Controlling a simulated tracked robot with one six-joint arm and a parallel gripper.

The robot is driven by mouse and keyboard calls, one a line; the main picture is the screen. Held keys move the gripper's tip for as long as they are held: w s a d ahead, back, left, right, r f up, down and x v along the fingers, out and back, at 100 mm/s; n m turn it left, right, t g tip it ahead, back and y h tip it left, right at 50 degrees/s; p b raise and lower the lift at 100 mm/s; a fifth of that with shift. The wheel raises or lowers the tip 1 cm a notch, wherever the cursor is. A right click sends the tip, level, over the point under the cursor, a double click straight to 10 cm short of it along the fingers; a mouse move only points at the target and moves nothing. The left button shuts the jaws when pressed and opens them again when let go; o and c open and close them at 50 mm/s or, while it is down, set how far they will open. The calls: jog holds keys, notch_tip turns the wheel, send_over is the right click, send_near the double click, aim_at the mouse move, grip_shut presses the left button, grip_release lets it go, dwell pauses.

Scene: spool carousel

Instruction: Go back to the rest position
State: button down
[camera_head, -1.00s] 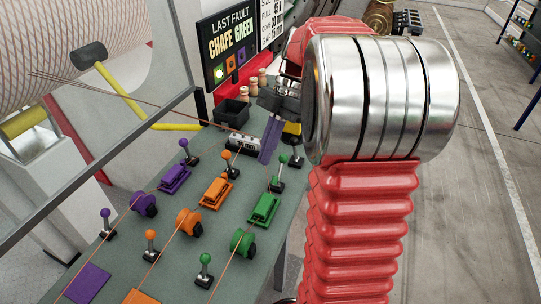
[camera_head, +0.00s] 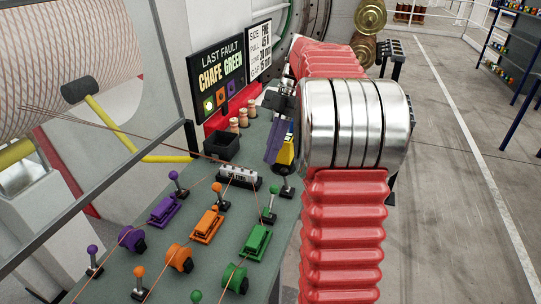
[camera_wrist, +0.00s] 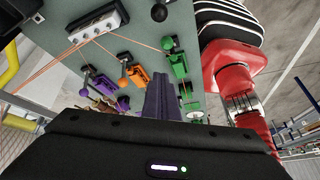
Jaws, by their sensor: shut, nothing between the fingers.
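My gripper (camera_head: 275,143) is at the far right end of the grey-green bench, beside my red arm. Its purple fingers point down and are shut with nothing between them. In the wrist view the shut fingers (camera_wrist: 160,97) stand over the bench, in front of the green clamp. The fingertips look apart from the bench top. A yellow part (camera_head: 285,150) shows just behind the fingers.
The bench (camera_head: 150,225) carries purple (camera_head: 164,211), orange (camera_head: 207,227) and green (camera_head: 256,242) clamps, spools, ball-topped levers, a white sensor block (camera_head: 239,174) and a black bin (camera_head: 221,146). A fault sign (camera_head: 217,80) stands behind. The floor on the right (camera_head: 450,200) is clear.

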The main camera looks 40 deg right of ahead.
dwell(0.4)
jog(key=s+a+m+t+h, duration=0.2)
jog(key=s+a+m+h, duration=0.25)
jog(key=a+m, duration=0.6)
jog(key=shift+s+a+f+m+t+h, duration=0.2)
jog(key=shift+s+a+f+m+t, duration=0.65)
jog(key=shift+s+a+m, duration=1)
jog(key=shift+s+a+f+m+t+h, duration=0.15)
jog(key=shift+s+a+f+m+t, duration=0.8)
jog(key=shift+s+a, duration=1.05)
jog(key=shift+s+a+f+m+t+h, duration=0.2)
jog(key=shift+s+a+f+m+t, duration=0.9)
jog(key=shift+a, duration=1.4)
jog(key=shift+s+r+m+g, duration=0.2)
jog(key=shift+r+m+g, duration=0.1)
jog(key=shift+r+m, duration=0.05)
